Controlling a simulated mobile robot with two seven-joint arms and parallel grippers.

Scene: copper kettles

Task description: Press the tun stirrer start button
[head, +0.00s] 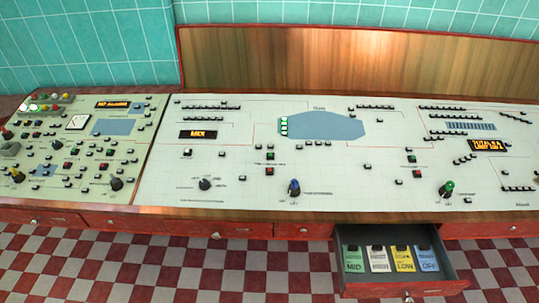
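A wide pale control panel (345,185) fills the head view. In its middle, a small green button (270,156) sits just above a red button (269,171). Another green button (412,159) sits above a red button (417,173) on the right. The labels are too small to read, so I cannot tell which button is the tun stirrer start. A blue tun-like shape (335,127) with lit green marks is drawn on the upper middle of the panel. Neither of my grippers is in view.
Black (205,184), blue (294,187) and green (447,188) knobs stand along the panel's front. An open drawer (405,288) juts out below, holding several coloured cards. A greenish side panel (85,150) adjoins at left. Chequered floor (180,270) lies in front.

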